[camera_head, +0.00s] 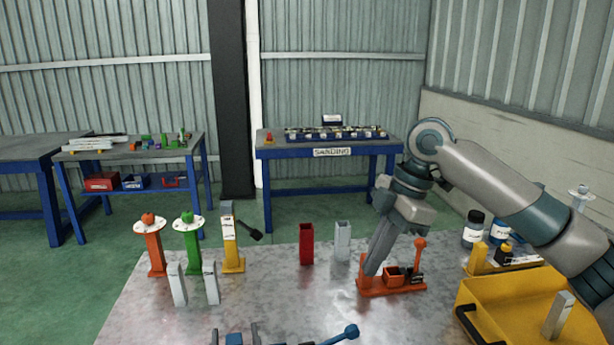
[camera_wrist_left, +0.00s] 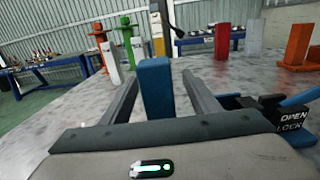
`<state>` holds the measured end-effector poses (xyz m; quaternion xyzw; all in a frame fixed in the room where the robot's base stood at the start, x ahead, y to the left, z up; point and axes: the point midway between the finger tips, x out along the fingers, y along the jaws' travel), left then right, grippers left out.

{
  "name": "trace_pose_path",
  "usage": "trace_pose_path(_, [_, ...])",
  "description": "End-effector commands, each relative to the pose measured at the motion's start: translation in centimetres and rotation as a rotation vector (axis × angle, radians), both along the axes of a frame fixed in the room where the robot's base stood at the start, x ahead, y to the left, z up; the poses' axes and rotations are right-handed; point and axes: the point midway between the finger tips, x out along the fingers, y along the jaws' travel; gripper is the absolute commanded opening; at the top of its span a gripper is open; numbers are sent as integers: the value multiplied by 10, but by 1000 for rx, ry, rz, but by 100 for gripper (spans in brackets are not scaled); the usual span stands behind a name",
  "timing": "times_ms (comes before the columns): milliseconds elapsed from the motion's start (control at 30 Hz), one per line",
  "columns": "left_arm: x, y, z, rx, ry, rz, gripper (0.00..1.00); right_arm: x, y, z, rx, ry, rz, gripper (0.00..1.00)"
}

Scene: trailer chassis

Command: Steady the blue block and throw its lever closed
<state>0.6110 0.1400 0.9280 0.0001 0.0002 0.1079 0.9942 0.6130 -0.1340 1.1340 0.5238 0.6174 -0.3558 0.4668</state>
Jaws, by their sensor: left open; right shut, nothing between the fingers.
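The blue block (camera_wrist_left: 155,88) stands upright in the left wrist view, between the two fingers of my open left gripper (camera_wrist_left: 159,78). Gaps show beside it, so the fingers do not grip it. Its base and lever mount, marked OPEN and LOCK (camera_wrist_left: 290,121), are to the right. The blue lever (camera_head: 345,333) lies low, pointing right, with a round knob. Only the tops of my left gripper (camera_head: 238,333) and the block show at the head view's bottom edge. My right gripper (camera_head: 375,262) is shut, pointing down beside the orange-red lever fixture (camera_head: 391,289), away from the blue lever.
A red post (camera_head: 306,244) and a grey post (camera_head: 342,241) stand at the far table edge. Orange, green and yellow stands (camera_head: 232,250) are at the left. A yellow bin (camera_head: 500,312) fills the right front. The metal tabletop (camera_head: 270,300) is clear in the middle.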

Motion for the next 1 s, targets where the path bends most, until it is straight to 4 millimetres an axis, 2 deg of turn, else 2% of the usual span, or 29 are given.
trace_pose_path(267, [-13,-3,1,0,2,-1,56,0,0,7,0,0,0,0])
trace_pose_path(1000, [-72,-16,1,0,2,-1,56,0,0,28,0,0,0,0])
